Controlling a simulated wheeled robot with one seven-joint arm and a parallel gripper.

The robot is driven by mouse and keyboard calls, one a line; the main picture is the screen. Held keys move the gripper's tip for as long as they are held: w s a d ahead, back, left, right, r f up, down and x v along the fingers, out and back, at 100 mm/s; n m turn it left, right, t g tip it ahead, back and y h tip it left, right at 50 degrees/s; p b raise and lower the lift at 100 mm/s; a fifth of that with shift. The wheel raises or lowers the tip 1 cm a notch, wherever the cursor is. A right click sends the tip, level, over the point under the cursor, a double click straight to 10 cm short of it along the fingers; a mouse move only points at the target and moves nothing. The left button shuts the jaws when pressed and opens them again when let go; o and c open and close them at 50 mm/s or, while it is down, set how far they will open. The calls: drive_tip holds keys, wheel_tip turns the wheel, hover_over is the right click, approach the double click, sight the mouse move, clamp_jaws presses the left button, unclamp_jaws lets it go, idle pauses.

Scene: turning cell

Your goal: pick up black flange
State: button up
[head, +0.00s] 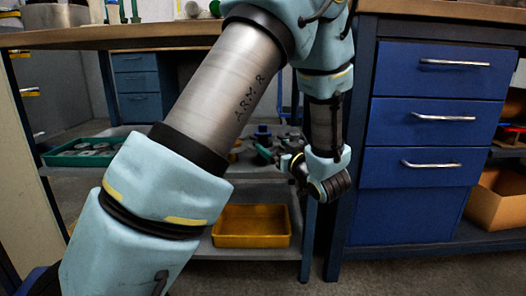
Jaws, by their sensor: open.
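My arm crosses the middle of the head view, and its end hangs down in front of a grey shelf unit. My gripper (287,161) is open, small in the picture, and points left towards the upper shelf. Several small dark parts (262,132) lie on that shelf just left of and behind my gripper. I cannot tell which of them, if any, is the black flange. My arm and gripper hide part of the shelf. No part shows between the jaws.
A blue drawer cabinet (437,128) stands close on the right. A yellow tray (251,240) sits on the lower shelf, and a green tray (82,160) lies on the upper shelf at left. A wooden bench top (150,37) runs above.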

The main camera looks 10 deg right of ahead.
sight(265, 142)
drive_tip(key=b+x, duration=0.1)
drive_tip(key=x, duration=0.1)
drive_tip(key=b+x, duration=0.2)
drive_tip(key=x, duration=0.1)
drive_tip(key=shift+s+a+f, duration=0.1)
drive_tip(key=shift+a+f, duration=0.05)
drive_tip(key=shift+f, duration=0.05)
drive_tip(key=shift+r, duration=0.1)
clamp_jaws()
idle(0.5)
